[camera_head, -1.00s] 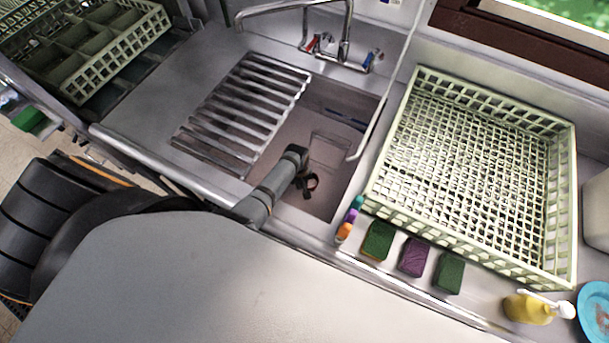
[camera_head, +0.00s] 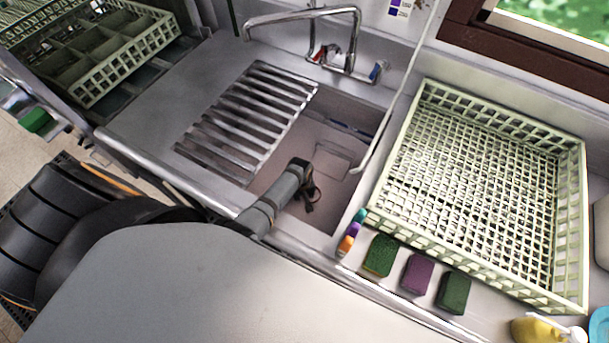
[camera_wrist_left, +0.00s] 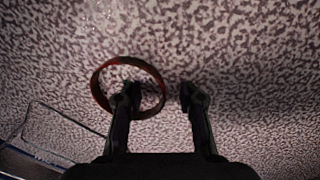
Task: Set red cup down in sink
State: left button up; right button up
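My left arm reaches over the counter edge into the sink (camera_head: 335,145), and my left gripper (camera_head: 310,197) is low in its basin. In the left wrist view my left gripper (camera_wrist_left: 160,93) is open, with a clear gap between its fingertips. The red cup (camera_wrist_left: 97,88) shows there as a dark red ring. The left fingertip lies within the ring and the right one is outside it, with the ring's right edge between them. The speckled surface behind it is the basin floor. In the head view I cannot make the cup out beside the dark fingers. My right gripper is not in view.
A slatted drainer (camera_head: 250,120) covers the basin's left part. The faucet (camera_head: 345,45) stands behind. A pale dish crate (camera_head: 575,215) fills the right counter. Sponges (camera_head: 418,274) and a yellow bottle (camera_head: 535,329) line the front. A hose hangs at the basin's right edge.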

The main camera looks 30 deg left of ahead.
pick_arm(q)
notch_tip(320, 180, up, 12)
jog(key=shift+s+a, duration=0.3)
dwell(0.3)
